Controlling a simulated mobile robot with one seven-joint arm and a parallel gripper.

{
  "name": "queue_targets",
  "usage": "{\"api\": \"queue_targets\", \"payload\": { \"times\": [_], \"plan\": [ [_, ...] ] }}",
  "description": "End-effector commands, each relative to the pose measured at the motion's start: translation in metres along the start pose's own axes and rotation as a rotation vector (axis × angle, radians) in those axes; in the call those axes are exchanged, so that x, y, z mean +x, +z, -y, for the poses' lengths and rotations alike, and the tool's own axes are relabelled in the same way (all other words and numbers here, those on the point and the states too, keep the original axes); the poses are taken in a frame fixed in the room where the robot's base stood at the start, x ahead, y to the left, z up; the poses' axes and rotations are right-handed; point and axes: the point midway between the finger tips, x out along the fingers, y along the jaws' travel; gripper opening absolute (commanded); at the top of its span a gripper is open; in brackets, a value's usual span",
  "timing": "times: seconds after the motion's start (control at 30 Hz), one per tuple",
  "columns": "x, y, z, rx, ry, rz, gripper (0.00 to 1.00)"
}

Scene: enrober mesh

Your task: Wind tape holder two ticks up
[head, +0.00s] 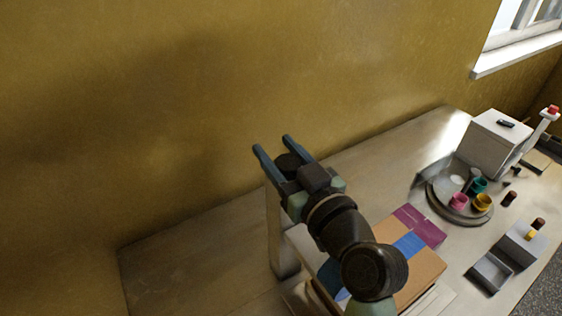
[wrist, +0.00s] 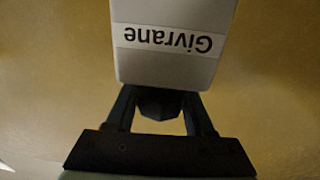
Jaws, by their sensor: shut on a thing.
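My gripper (head: 273,144) is raised over the back of the table, its two blue-grey fingers on either side of a dark knob (head: 288,161). In the wrist view the fingers are shut on this dark faceted knob (wrist: 160,103). Just beyond it is a pale grey block (wrist: 165,70) with a white label reading "Givrane", upside down in this view. In the head view a pale upright post (head: 286,268) stands below my gripper, partly hidden by my arm. I cannot tell for certain which part is the tape holder, and no tick marks are readable.
A cardboard box (head: 425,272) with a blue strip and a purple flap (head: 420,226) lies right of my arm. The table's left part is clear.

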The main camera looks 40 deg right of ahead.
Motion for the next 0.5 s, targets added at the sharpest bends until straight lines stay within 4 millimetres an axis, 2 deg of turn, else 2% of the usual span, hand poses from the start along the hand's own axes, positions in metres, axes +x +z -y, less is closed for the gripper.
{"api": "queue_targets", "payload": {
  "times": [0.03,0.5],
  "plan": [
    [-0.0001,0.0063,-0.0009,0.0,-0.023,0.002,0.0],
    [-0.0004,0.0039,0.0049,0.003,-0.177,0.009,0.0]
  ]
}}
